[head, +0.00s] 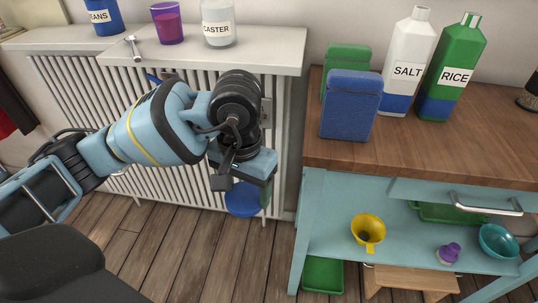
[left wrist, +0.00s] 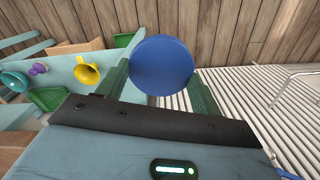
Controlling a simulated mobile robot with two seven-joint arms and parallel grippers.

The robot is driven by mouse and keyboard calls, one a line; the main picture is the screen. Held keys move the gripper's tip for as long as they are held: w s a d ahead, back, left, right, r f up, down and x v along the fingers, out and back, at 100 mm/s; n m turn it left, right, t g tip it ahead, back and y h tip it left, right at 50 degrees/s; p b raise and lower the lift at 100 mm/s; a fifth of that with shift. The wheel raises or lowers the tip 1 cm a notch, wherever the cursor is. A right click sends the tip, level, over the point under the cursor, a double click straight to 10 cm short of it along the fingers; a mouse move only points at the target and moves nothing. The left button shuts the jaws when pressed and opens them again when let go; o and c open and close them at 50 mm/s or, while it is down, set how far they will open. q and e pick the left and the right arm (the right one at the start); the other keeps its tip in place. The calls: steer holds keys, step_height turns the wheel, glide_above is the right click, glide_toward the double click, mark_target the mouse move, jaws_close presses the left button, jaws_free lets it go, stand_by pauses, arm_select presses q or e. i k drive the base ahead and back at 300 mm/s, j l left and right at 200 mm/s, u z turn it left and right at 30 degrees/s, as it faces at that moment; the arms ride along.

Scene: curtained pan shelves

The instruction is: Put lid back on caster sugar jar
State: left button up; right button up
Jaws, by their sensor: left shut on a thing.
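The caster sugar jar (head: 218,30) is a clear jar with white contents and a CASTER label. It stands upright on the white shelf above the radiator, its top rim cut by the picture edge. My left gripper (head: 246,194) points down in front of the radiator, below shelf height and lower than the jar. It is shut on a round blue lid (head: 240,202). In the left wrist view the lid (left wrist: 162,62) sits between the two green fingers (left wrist: 161,84), its flat round face showing. My right gripper is not in view.
On the shelf (head: 270,42) a purple cup (head: 167,24), a blue BEANS jar (head: 102,18) and a small metal tool (head: 133,46) stand left of the jar. A wooden-topped teal cabinet (head: 320,190) stands right of my gripper, bearing blue and green boxes (head: 351,105) and bottles (head: 407,60).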

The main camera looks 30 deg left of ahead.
mark_target(217, 17)
steer(key=j, duration=2.15)
